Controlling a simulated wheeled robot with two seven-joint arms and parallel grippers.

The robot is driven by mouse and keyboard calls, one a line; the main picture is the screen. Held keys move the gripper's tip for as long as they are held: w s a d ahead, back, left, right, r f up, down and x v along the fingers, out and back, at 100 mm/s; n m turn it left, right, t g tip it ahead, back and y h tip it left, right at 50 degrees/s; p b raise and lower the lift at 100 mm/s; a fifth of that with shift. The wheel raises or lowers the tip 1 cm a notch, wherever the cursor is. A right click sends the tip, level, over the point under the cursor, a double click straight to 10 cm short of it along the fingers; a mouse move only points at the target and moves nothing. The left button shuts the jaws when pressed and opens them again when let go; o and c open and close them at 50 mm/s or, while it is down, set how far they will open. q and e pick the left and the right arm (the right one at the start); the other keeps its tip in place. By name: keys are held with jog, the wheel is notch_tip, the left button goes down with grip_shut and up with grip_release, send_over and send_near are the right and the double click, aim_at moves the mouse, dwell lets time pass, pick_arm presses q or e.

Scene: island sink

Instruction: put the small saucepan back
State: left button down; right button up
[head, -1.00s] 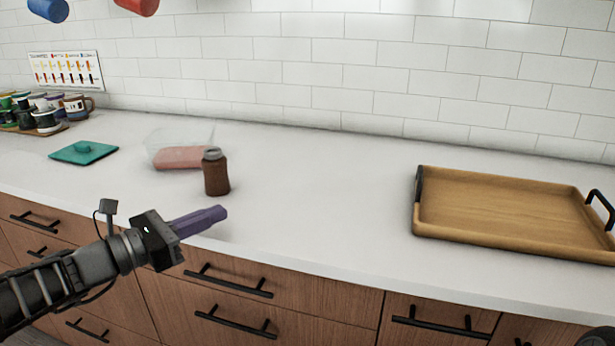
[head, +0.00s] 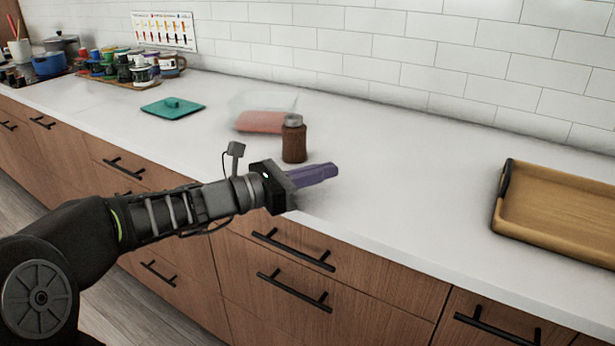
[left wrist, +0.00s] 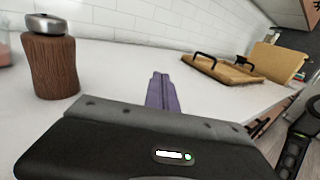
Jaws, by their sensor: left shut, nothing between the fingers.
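I cannot tell for sure which vessel is the small saucepan. A blue pot (head: 49,64) stands on the dark cooktop at the far left of the head view, with a grey lidded pot (head: 63,44) behind it. My left gripper (head: 332,170) has purple fingers that are shut and empty, above the counter's front edge and just in front of the brown jar. In the left wrist view the shut fingers (left wrist: 160,80) point along the counter. My right gripper is in neither view.
A brown jar with a metal cap (head: 294,141) stands before a clear container (head: 262,108) with something pink. A wooden tray (head: 499,220) is at the right; the counter between is clear.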

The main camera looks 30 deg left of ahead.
pick_arm(q)
jog(key=x, duration=0.8)
jog(key=shift+w+d+b, duration=0.25)
jog(key=shift+b, duration=0.05)
dwell(1.1)
jog(key=shift+p+v, duration=0.35)
jog(key=shift+v, duration=3.65)
jog(key=shift+w, duration=0.1)
